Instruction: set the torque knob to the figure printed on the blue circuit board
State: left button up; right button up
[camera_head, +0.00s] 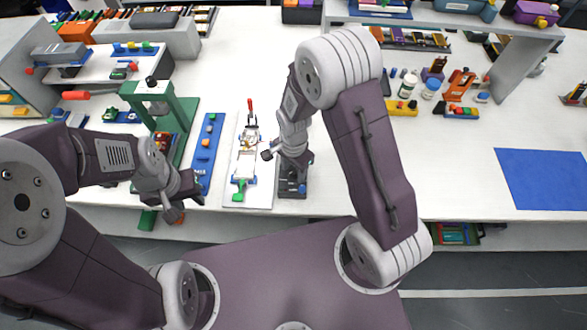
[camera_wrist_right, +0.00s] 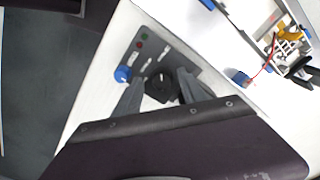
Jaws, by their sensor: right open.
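A dark grey control box (camera_head: 292,188) stands near the front edge of the bench. In the right wrist view, the box (camera_wrist_right: 181,52) carries a black knob (camera_wrist_right: 160,86) with a white mark, a blue knob (camera_wrist_right: 123,74), and small red and green buttons. I cannot read its scale. My right gripper (camera_wrist_right: 160,92) is open, its fingers on either side of the black knob; whether they touch it is unclear. My left gripper (camera_head: 172,212) hangs near the bench's front edge at left, its jaws too small to judge. I cannot identify the blue circuit board or its printed figure.
A white board with a fixture (camera_head: 257,190) lies left of the box, with a long blue plate (camera_head: 205,160) beside it. A green press (camera_head: 182,125) stands further left. A blue mat (camera_head: 545,180) lies far right. Bench space right of the box is clear.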

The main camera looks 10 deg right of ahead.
jog(key=shift+w+f, duration=0.1)
jog(key=shift+w, duration=0.1)
jog(key=c, duration=0.6)
grip_shut()
jog(key=n+p, duration=0.1)
jog(key=n, duration=0.3)
jog(key=n+p, duration=0.1)
jog(key=n, duration=0.4)
jog(key=shift+w+a, duration=0.1)
jog(key=n+p, duration=0.1)
jog(key=n, duration=0.4)
jog(key=shift+n, duration=0.4)
jog(key=n, duration=0.4)
jog(key=shift+n+p, duration=0.35)
jog(key=shift+n, duration=0.05)
